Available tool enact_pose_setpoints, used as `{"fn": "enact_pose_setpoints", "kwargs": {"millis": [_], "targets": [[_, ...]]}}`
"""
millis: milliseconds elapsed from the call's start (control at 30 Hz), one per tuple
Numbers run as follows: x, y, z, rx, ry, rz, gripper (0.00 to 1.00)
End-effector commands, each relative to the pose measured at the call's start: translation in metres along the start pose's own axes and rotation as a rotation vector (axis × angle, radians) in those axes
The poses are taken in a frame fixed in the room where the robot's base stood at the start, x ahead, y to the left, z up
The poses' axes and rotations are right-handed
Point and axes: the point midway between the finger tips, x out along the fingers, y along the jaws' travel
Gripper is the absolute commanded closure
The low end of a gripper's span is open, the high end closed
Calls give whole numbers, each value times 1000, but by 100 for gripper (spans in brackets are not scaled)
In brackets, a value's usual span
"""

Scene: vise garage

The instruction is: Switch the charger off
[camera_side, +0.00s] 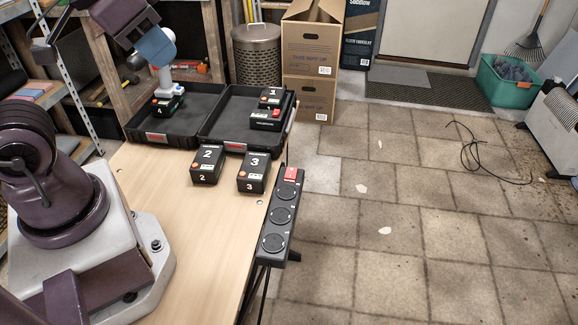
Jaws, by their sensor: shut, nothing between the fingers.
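A black block (264,122) with a small red part (276,113) and pale lettering sits in the right half of the open case; it looks like the charger. Battery 1 (271,97) stands on or just behind it; which I cannot tell. The red part's switch position is too small to read. A black strip (283,215) with three round sockets and a red switch (291,173) lies along the table's right edge. No lead between strip and block is visible.
Batteries 2 (206,167) and 3 (253,173) stand on the table (195,235) before the case (172,128). A blue and white drill (157,48) stands upright in its left half. Cardboard boxes (312,50) and a bin (257,50) are behind. The table's front is bare.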

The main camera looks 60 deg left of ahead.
Motion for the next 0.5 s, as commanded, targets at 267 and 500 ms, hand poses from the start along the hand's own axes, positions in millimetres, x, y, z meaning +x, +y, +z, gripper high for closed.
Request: {"fn": "enact_pose_setpoints", "kwargs": {"millis": [267,500], "targets": [[10,-5,2,-21,-50,-10,100],[44,-22,-17,-74,-206,-39,100]]}}
